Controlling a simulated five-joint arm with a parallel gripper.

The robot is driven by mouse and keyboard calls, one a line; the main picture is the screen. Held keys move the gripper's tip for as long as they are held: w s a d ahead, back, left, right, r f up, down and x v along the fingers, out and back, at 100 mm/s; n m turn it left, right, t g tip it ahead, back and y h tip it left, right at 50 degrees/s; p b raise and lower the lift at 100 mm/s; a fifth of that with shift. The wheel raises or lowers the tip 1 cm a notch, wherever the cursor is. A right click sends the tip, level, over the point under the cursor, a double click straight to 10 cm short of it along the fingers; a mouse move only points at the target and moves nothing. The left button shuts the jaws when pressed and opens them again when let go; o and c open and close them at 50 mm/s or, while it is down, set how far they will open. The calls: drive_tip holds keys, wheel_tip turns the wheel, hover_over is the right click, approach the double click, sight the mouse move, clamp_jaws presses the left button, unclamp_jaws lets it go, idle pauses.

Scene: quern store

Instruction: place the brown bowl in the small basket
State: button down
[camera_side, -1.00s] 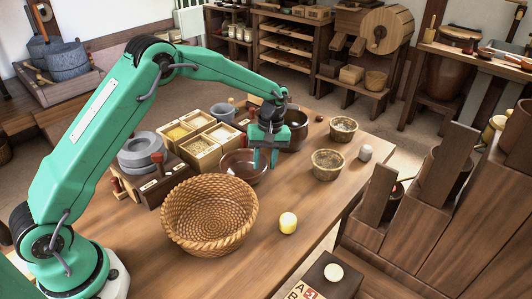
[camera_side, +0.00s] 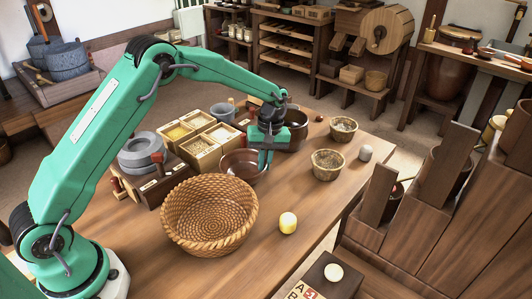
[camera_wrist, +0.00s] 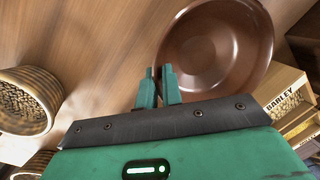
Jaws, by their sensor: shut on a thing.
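The brown bowl (camera_side: 238,172) sits on the table behind the wide woven basket, and it fills the upper right of the wrist view (camera_wrist: 215,50). My gripper (camera_side: 264,167) is shut on the bowl's rim, on its right side in the side view. In the wrist view the closed fingertips (camera_wrist: 159,75) meet the rim's left edge. The wide woven basket (camera_side: 209,220) stands empty in front of the bowl. Two smaller round baskets with contents, the nearer (camera_side: 327,170) and the farther (camera_side: 343,136), stand to the right of my gripper.
Wooden boxes of grain (camera_side: 202,160) and a grey stone quern (camera_side: 140,155) stand left of the bowl. A dark pot (camera_side: 297,135) is just behind my gripper. The right front tabletop is mostly clear.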

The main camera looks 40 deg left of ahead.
drive_tip(key=shift+w+r, duration=0.1)
drive_tip(key=shift+r, duration=0.6)
drive_tip(key=r, duration=0.3)
drive_tip(key=shift+s+d+r, duration=0.1)
drive_tip(key=shift+s+d, duration=0.2)
drive_tip(key=shift+d, duration=0.1)
drive_tip(key=s+d+r, duration=0.6)
drive_tip(key=d, duration=0.2)
drive_tip(key=shift+d+r, duration=0.15)
drive_tip(key=shift+d, duration=0.25)
drive_tip(key=shift+s, duration=0.2)
drive_tip(key=g, duration=0.1)
hover_over(237, 225)
drive_tip(key=f, duration=0.2)
drive_tip(key=shift+n+y, duration=0.4)
drive_tip(key=shift+f, duration=4)
drive_tip(key=shift+f, duration=0.1)
